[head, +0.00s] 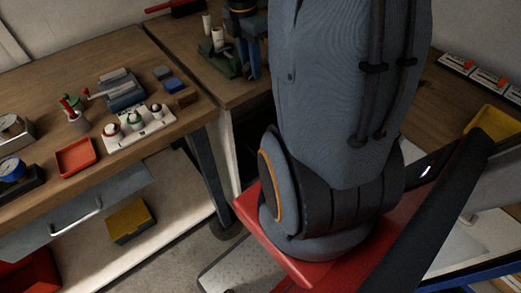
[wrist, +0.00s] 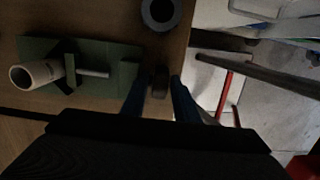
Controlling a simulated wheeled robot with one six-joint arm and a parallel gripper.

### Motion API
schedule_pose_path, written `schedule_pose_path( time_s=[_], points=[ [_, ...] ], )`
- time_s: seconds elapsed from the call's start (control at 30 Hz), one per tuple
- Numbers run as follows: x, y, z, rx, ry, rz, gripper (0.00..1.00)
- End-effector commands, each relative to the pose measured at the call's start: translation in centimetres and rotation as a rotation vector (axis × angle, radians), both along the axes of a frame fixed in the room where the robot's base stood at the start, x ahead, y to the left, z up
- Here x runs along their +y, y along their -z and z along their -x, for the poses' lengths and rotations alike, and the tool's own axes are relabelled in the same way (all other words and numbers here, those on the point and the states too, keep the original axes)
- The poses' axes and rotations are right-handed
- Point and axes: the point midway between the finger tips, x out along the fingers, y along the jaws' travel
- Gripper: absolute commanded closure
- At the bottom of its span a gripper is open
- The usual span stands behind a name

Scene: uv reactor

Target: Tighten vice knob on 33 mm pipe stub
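The green vice (head: 232,68) stands on the wooden bench at the top of the head view. It also shows in the wrist view (wrist: 112,53), with a pale pipe stub (wrist: 42,73) at its left end. The stub shows in the head view too (head: 218,40). A screw rod (wrist: 94,73) runs right towards a dark knob (wrist: 160,82). My gripper (wrist: 160,88) has its two blue fingers on either side of this knob. The dim view does not show clearly whether they touch it. My arm hides part of the bench in the head view.
A dark ring-shaped object (wrist: 160,12) stands close above the knob in the wrist view. The bench edge lies just right of the fingers. The left bench holds a red tray (head: 76,157), a white panel with several knobs (head: 140,128) and a pen cup (head: 75,120).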

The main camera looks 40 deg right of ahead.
Motion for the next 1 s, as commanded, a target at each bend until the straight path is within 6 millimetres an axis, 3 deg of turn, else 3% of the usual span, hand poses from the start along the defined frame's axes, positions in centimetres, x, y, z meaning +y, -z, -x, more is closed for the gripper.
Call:
schedule_pose_path(
  time_s=[0.93,1.0],
  points=[
    [0.7,0.5,-0.1,0.016,0.000,0.298,0.73],
    [1.2,-1.4,-0.1,0.014,-0.001,0.297,0.73]
  ],
)
